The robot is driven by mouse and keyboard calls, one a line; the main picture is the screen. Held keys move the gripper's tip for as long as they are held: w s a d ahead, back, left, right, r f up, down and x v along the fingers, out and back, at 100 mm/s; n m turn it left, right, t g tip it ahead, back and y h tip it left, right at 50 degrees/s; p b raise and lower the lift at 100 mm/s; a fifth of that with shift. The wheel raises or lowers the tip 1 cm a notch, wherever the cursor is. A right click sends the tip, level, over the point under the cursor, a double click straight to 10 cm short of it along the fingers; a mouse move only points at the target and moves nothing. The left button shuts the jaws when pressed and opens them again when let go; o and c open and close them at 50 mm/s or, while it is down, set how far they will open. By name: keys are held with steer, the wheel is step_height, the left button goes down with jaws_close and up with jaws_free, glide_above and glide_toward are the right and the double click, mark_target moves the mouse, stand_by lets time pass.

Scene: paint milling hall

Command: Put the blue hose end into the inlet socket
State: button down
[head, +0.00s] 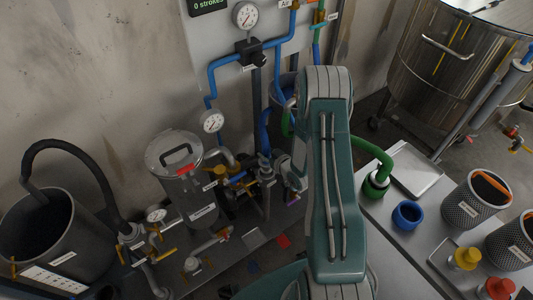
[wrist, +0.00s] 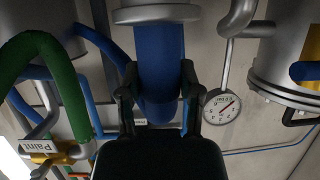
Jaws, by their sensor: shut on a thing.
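In the wrist view my gripper (wrist: 158,92) is shut on the thick blue hose (wrist: 160,52), with one black finger on each side. A wide silver collar (wrist: 155,14) sits at the top of the blue part. I cannot tell whether this collar belongs to the hose end or is the inlet socket. In the head view my teal arm hides the gripper and the held part. A blue hose loop (head: 266,128) shows left of the arm, by the wall pipes. I cannot pick out the inlet socket for sure in either view.
A green hose (wrist: 50,75) crosses the left of the wrist view and reaches the bench in the head view. A pressure gauge (wrist: 222,106) is close right of the gripper. A blue ring (head: 407,215) and mesh pots (head: 476,200) stand on the right bench. A lidded tank (head: 183,185) stands left.

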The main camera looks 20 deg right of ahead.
mark_target(267, 163)
steer(key=shift+f, duration=2.9)
stand_by(0.4)
steer(key=shift+c, duration=1.3)
jaws_free()
steer(key=shift+o, duration=0.3)
steer(key=shift+s, duration=0.1)
steer(key=v, duration=1.1)
steer(key=shift+s, duration=0.35)
steer(key=shift+d, duration=0.1)
